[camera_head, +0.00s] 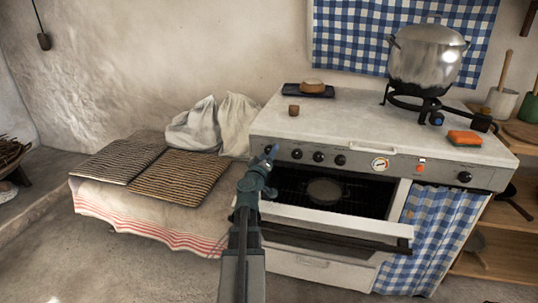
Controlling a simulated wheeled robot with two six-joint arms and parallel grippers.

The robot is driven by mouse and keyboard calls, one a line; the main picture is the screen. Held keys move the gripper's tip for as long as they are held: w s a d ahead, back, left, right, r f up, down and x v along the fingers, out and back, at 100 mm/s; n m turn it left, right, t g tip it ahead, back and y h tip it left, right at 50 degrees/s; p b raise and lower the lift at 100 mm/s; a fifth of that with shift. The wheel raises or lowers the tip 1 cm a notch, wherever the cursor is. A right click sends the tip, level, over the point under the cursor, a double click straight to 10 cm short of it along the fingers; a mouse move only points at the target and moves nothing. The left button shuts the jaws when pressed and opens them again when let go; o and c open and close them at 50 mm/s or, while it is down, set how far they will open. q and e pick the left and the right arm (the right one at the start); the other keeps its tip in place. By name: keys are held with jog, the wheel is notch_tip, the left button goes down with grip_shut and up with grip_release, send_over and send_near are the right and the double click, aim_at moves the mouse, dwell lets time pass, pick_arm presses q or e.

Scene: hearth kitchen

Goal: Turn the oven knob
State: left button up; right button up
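The white oven (348,126) has a row of dark knobs on its front panel. Several sit left of the dial, such as this oven knob (318,156), and another dark knob (464,176) is at the far right. My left gripper (272,152) reaches up from the bottom to the left end of the panel. My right gripper is not in view.
The oven door (335,222) hangs partly open below the panel, with a round dark item (324,190) inside. On top stand a large pot (427,58) on a burner, an orange sponge (464,138) and a small brown cup (293,110). A cloth-covered bench (130,208) is left.

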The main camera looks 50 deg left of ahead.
pick_arm(q)
grip_shut()
jog(key=n, duration=1.3)
dwell(0.5)
jog(key=shift+n, duration=0.5)
jog(key=shift+o, duration=1.2)
grip_release()
